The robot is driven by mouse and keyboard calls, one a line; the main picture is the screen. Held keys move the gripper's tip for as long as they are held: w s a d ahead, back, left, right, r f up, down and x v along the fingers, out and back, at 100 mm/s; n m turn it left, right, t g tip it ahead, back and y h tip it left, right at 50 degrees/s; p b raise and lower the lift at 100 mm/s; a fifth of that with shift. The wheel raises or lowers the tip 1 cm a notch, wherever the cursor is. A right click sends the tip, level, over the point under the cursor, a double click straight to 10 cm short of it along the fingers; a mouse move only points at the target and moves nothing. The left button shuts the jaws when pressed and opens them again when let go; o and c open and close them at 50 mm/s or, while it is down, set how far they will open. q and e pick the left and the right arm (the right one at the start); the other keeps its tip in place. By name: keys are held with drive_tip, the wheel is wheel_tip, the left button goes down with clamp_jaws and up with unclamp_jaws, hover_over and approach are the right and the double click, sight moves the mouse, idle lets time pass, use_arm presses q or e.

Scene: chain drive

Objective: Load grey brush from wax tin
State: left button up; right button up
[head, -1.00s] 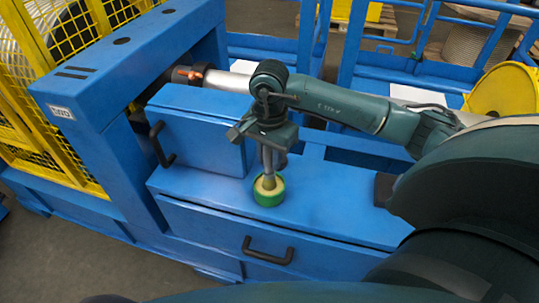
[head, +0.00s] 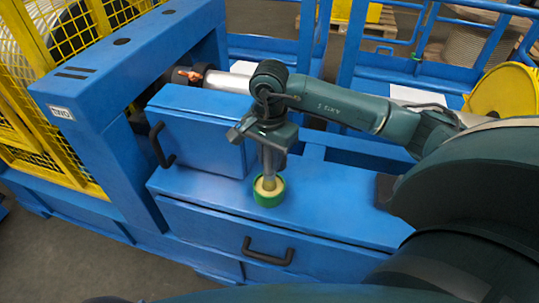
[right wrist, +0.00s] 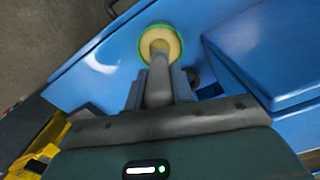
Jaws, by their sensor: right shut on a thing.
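The wax tin (head: 266,198) is a small green round tin with pale yellow wax, on the lower blue bench top. It also shows in the right wrist view (right wrist: 136,31). My right gripper (head: 268,148) is above the tin, pointing down, shut on the grey brush (head: 269,170). The brush is nearly upright and its lower end is at the wax inside the tin. In the right wrist view the brush (right wrist: 158,78) runs from between the fingers to the wax; its tip is hard to make out. My left gripper is not in view.
A raised blue box (head: 200,125) with a black handle stands left of the tin. A blue frame post (head: 120,150) and yellow mesh guard (head: 45,135) are further left. The bench top right of the tin (head: 340,210) is clear. A yellow reel (head: 503,90) is at the far right.

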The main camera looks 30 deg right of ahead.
drive_tip(key=shift+r+p, duration=1.95)
drive_tip(key=shift+r, duration=1.55)
